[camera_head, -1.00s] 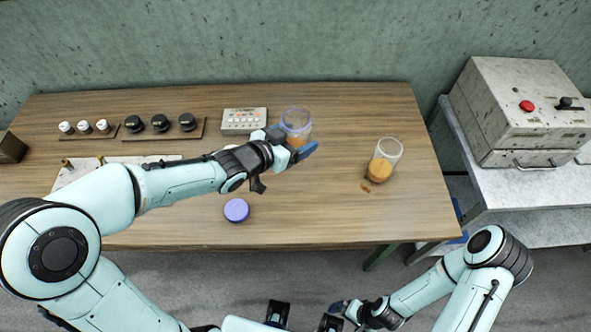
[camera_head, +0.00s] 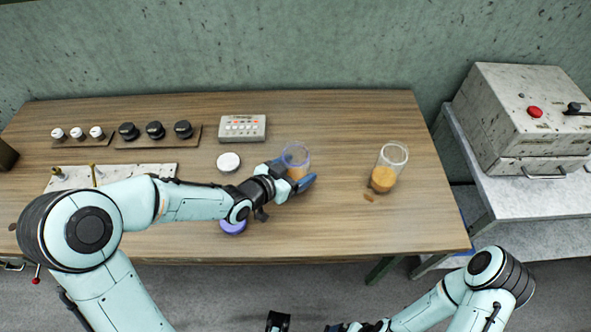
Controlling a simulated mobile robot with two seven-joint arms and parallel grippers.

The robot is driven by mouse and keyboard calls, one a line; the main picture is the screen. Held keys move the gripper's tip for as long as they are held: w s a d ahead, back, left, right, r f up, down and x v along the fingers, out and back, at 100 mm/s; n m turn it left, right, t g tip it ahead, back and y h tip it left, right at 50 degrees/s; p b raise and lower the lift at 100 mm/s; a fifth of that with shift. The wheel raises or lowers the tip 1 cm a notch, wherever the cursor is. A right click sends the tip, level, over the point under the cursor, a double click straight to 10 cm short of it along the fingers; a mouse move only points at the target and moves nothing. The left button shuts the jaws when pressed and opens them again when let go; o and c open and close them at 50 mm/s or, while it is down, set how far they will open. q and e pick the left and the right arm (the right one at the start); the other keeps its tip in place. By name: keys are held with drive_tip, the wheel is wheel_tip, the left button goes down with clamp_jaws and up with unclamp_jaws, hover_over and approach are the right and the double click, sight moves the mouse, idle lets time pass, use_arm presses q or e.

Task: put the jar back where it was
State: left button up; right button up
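A clear jar with a bluish rim and orange-brown contents (camera_head: 297,157) is between the fingers of my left gripper (camera_head: 291,174), which is shut on it. Whether its base touches the table is hard to tell. A second clear jar with orange contents (camera_head: 387,170) stands on the right part of the table, apart from the gripper. A white lid (camera_head: 228,162) and a purple lid (camera_head: 233,228) lie left of the held jar; my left arm partly covers the purple one. My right gripper (camera_head: 338,328) is at the bottom edge, mostly cut off.
A grey keypad box (camera_head: 242,128), black knobs (camera_head: 155,130) and white knobs (camera_head: 77,133) line the back left. A grey machine with a red button (camera_head: 525,115) stands on a side bench. The table's front right is clear.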

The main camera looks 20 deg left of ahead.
use_arm(q)
drive_tip(key=shift+f, duration=0.2)
drive_tip(key=o, duration=1.2)
drive_tip(key=shift+r, duration=0.25)
drive_tip(key=shift+s+a+r, duration=0.15)
drive_tip(key=shift+s+a, duration=0.05)
drive_tip(key=shift+s, duration=0.05)
drive_tip(key=p+v, duration=0.2)
drive_tip(key=v, duration=0.9)
drive_tip(key=shift+s, duration=0.15)
